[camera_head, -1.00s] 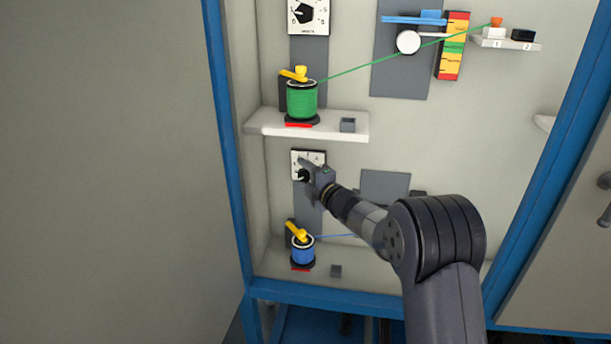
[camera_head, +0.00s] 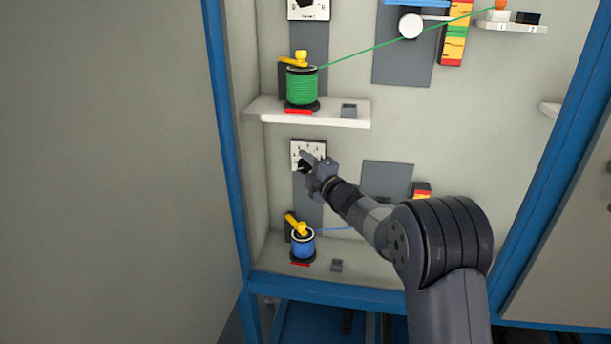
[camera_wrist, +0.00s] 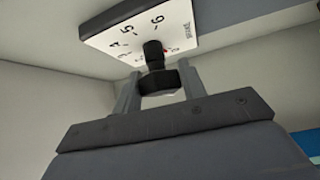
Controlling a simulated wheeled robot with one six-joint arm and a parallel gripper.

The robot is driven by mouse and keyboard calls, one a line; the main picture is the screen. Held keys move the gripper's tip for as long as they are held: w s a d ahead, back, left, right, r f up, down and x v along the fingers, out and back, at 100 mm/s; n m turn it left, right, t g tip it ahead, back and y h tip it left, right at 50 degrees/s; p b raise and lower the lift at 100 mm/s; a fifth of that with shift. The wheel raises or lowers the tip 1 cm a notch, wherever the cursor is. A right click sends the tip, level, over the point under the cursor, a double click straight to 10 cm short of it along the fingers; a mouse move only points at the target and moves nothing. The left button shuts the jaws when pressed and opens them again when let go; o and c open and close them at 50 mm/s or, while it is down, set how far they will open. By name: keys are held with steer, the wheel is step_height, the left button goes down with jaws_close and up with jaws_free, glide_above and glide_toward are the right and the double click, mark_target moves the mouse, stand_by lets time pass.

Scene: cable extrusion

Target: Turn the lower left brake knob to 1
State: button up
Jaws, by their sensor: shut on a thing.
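The lower left brake knob (camera_wrist: 153,52) is black and stands out from a white dial plate (camera_wrist: 125,30) with black numbers. The knob's pointer direction cannot be made out.
A green spool (camera_head: 301,88) stands on the white shelf (camera_head: 345,118) above my gripper. A blue spool (camera_head: 303,245) with a yellow lever (camera_head: 296,226) stands below. A grey panel (camera_head: 387,178) is behind my arm. The blue frame post (camera_head: 225,130) is left.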

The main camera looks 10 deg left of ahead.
steer(key=m+t+b, duration=0.1)
steer(key=m+b, duration=0.1)
steer(key=b, duration=0.3)
steer(key=f+m+t+y+b, duration=0.1)
steer(key=b, duration=0.5)
steer(key=shift+m+t, duration=0.3)
steer(key=shift+m, duration=0.1)
steer(key=m+t+b, duration=0.1)
steer(key=m+b, duration=0.1)
steer(key=b, duration=0.2)
steer(key=shift+r+t, duration=0.15)
steer(key=shift+t, duration=0.15)
steer(key=shift+r+m+t+b, duration=0.2)
steer(key=shift+m+t+b, duration=0.15)
steer(key=shift+b, duration=0.25)
steer(key=o, duration=1)
steer(key=shift+c, duration=0.2)
steer(key=b+v, duration=0.1)
steer(key=v, duration=0.9)
steer(key=shift+s+d+f+b, duration=0.15)
steer(key=shift+s+d+b, duration=0.1)
steer(key=shift+b, duration=0.1)
steer(key=shift+w, duration=0.1)
